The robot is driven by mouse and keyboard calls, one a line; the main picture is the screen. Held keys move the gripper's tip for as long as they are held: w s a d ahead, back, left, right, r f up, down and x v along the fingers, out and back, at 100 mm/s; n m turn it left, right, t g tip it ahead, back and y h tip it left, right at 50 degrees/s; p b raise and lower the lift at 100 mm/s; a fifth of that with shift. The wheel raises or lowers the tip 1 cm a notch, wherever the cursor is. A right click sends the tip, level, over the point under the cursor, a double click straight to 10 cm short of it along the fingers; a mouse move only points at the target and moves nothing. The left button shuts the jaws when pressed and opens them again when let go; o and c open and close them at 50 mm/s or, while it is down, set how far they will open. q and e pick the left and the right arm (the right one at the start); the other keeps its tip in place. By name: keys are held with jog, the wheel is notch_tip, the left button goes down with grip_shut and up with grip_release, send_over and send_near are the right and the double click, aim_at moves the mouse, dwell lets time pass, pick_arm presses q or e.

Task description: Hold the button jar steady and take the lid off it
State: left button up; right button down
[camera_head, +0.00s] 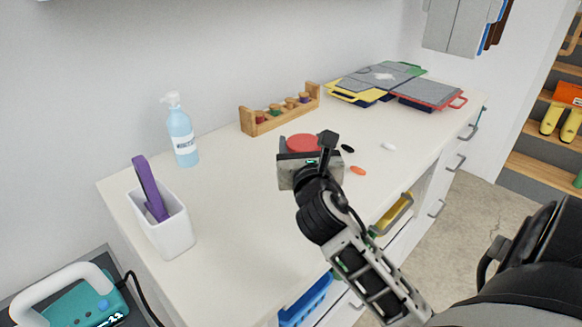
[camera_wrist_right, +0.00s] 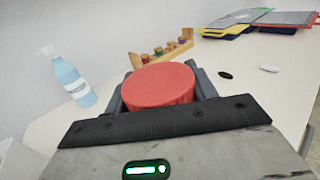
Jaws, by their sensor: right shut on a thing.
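The button jar's round red lid (camera_head: 303,143) shows near the middle of the table in the head view. It also shows up close in the right wrist view (camera_wrist_right: 158,85). The jar body under it is hidden behind my right gripper (camera_head: 304,146). That gripper's grey fingers stand at either side, close below the lid's top, and are shut on the jar. I cannot tell whether they press on the jar's body or on the lid's rim. The lid looks level. My left gripper is out of view.
Black (camera_head: 347,148), orange (camera_head: 358,170) and white (camera_head: 389,146) small ovals lie right of the jar. A wooden rack (camera_head: 262,125) stands behind, a blue pump bottle (camera_head: 182,135) and white holder (camera_head: 163,225) left. Folders (camera_head: 430,93) lie at the far right. The table (camera_head: 235,215) is clear front left.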

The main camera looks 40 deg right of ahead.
jog(key=shift+w+d+f+b, duration=0.3)
jog(key=shift+w+f+b, duration=0.15)
jog(key=shift+f, duration=0.35)
jog(key=shift+d+f, duration=0.1)
jog(key=shift+f, duration=0.1)
jog(key=f+b, duration=0.1)
jog(key=b, duration=0.1)
jog(key=f+b, duration=0.2)
jog(key=shift+w+d+f+b, duration=0.1)
jog(key=shift+w+d+b, duration=0.05)
jog(key=shift+w+b, duration=0.25)
jog(key=shift+s+f+b, duration=0.15)
jog(key=shift+b, duration=0.2)
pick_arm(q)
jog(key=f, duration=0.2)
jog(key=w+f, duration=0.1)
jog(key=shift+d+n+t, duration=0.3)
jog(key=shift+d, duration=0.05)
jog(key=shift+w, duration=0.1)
